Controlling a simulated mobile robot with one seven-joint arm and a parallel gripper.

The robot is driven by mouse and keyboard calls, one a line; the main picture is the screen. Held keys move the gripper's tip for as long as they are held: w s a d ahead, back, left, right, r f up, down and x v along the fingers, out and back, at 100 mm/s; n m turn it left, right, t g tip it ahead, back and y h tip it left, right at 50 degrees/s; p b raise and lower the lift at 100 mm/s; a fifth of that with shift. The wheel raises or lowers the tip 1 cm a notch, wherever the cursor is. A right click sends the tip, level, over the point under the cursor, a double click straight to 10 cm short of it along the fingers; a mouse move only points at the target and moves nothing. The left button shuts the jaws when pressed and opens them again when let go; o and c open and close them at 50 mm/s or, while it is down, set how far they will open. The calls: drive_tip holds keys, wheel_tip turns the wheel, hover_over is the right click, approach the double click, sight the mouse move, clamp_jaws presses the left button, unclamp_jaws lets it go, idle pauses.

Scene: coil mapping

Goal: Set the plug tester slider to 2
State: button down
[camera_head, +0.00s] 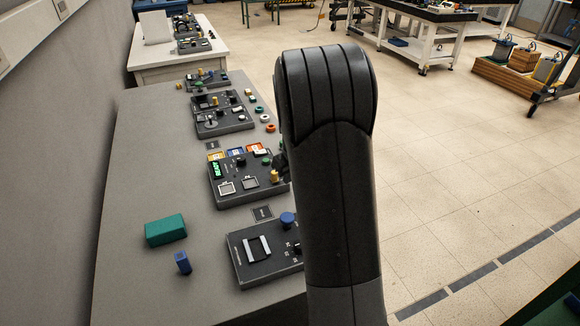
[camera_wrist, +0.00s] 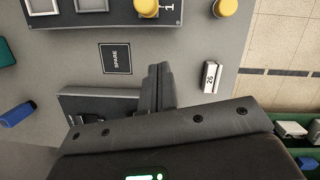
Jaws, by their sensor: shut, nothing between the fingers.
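The middle control panel (camera_head: 240,195) has a green READY display (camera_head: 216,170), two square frames and a yellow knob (camera_head: 275,176). In the wrist view its edge (camera_wrist: 110,18) shows at the top, with a yellow knob (camera_wrist: 147,8) beside a printed 1. I cannot tell for certain that this is the plug tester and its slider; the slider's setting is not readable. My gripper (camera_wrist: 157,85) is shut and empty, apart from the yellow knob and over the edge of the nearer panel (camera_wrist: 85,98). In the head view my arm hides most of that region.
A SPARE label (camera_wrist: 115,58) lies between the panels. A teal block (camera_head: 165,230) and a blue block (camera_head: 183,263) lie left. A tag marked 26 (camera_wrist: 211,77) is right of my fingers. The bench's left side is mostly clear.

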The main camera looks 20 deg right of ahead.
sight(274, 177)
drive_tip(key=x, duration=0.3)
drive_tip(key=shift+w+a, duration=0.1)
drive_tip(key=shift+w, duration=0.25)
drive_tip(key=shift+w+a+r, duration=0.1)
drive_tip(key=shift+w, duration=0.45)
drive_tip(key=shift+w+a+r, duration=0.1)
drive_tip(key=shift+w+a, duration=0.05)
drive_tip(key=shift+w, duration=0.4)
drive_tip(key=shift+w+a, duration=0.15)
drive_tip(key=shift+w, duration=0.3)
drive_tip(key=shift+w, duration=2.35)
